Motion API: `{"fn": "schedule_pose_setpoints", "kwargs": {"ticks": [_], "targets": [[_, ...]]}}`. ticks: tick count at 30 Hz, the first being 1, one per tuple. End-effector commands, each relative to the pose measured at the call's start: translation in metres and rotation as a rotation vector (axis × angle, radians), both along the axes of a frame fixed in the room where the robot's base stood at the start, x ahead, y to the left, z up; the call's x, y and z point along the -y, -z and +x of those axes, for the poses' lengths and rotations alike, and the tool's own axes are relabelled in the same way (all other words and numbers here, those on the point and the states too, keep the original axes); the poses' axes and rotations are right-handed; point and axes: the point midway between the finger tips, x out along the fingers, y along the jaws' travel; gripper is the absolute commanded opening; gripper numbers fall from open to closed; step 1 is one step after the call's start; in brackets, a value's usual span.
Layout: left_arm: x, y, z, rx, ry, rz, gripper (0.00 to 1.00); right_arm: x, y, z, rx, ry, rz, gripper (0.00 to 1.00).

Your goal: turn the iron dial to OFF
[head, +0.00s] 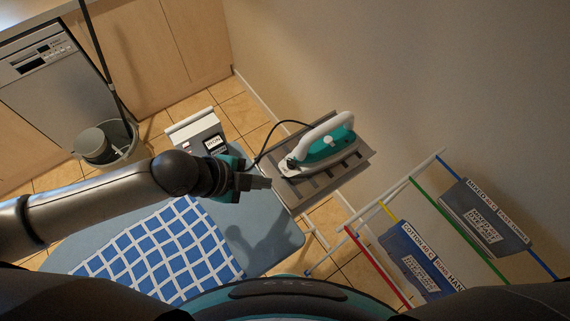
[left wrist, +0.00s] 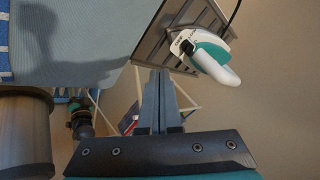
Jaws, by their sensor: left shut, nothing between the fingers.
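The teal and white iron (head: 343,143) lies on a grey slatted rest (head: 338,184) at the end of the ironing board. In the left wrist view the iron (left wrist: 212,66) shows its dark dial (left wrist: 187,46) near the heel, beside a small white label. The dial's setting is too small to read. My left gripper (head: 264,183) is shut and empty, just left of the iron's rest in the head view. In the left wrist view its closed fingers (left wrist: 160,74) point towards the rest, apart from the dial.
The blue board (head: 265,232) carries a checked cloth (head: 165,250). A labelled box (head: 200,135) stands behind my left wrist. A coloured drying rack (head: 425,200) with hung cloths is at right. A bucket (head: 125,150) and dishwasher (head: 50,75) are at left. The iron's cord (head: 268,142) loops beside the rest.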

Motion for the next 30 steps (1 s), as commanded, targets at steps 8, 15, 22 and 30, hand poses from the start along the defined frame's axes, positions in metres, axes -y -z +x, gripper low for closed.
{"fn": "schedule_pose_setpoints", "kwargs": {"ticks": [8, 15, 22, 30], "targets": [[0.027, 0.041, 0.015, -0.001, 0.0, -0.001, 0.0, 0.0, 0.006, 0.008, 0.012, -0.001, 0.001, 0.5], [0.042, 0.049, 0.042, 0.003, -0.001, 0.0, 0.0, -0.001, 0.006, 0.013, 0.022, -0.001, 0.002, 0.5], [0.047, 0.049, 0.054, 0.0, 0.0, 0.001, 0.0, -0.001, 0.006, 0.014, 0.023, -0.002, 0.003, 0.5], [0.047, 0.049, 0.055, 0.0, 0.0, 0.0, 0.0, -0.001, 0.006, 0.013, 0.022, -0.002, 0.003, 0.5]]}}
